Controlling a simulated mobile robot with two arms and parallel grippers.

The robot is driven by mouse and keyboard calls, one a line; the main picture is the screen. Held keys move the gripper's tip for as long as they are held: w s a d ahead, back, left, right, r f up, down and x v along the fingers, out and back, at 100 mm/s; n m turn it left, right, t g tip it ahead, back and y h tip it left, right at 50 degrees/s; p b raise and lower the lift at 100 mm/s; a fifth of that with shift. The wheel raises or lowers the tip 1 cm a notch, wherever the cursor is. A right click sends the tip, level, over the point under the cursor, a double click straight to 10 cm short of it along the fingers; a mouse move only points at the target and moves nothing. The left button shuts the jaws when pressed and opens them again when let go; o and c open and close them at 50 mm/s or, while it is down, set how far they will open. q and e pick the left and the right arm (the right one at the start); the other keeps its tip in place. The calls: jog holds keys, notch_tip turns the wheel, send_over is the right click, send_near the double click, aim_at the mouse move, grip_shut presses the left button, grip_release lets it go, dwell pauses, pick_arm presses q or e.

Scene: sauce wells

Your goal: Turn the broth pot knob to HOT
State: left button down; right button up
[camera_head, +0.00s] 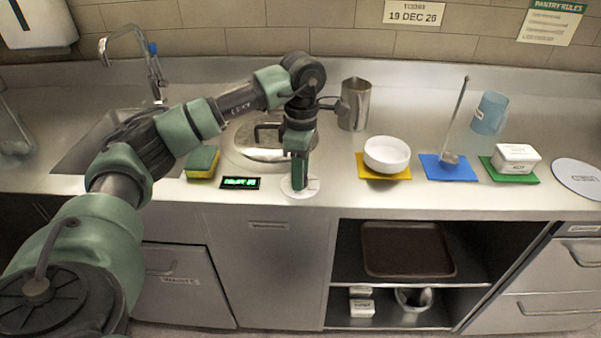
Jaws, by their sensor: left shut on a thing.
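The broth pot (240,146) is set in the counter left of centre, with a metal lid and dark handle; my left arm partly covers it. The knob's pale round dial (300,190) lies on the counter in front of the pot. My left gripper (299,184) points straight down over the dial, shut on the knob, which the fingers hide. The dial's markings are too small to read. A small black display (240,183) with green characters sits left of the dial; I cannot read it for sure. My right gripper is not in view.
A yellow-green sponge (202,162) lies left of the display, by the sink (85,150). A metal pitcher (355,104) stands behind the gripper. A white bowl (387,154) on a yellow mat, a ladle (452,140) on a blue mat and a white box (515,157) stand right.

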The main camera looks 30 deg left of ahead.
pick_arm(q)
jog(key=shift+w+r, duration=0.1)
jog(key=shift+r, duration=0.05)
dwell(0.3)
jog(key=c, duration=1)
grip_release()
notch_tip(320, 180, up, 8)
jog(key=shift+w+a+f+b, duration=0.1)
jog(key=shift+w+f+b, duration=0.05)
jog(key=shift+b, duration=0.15)
jog(key=shift+f, duration=0.1)
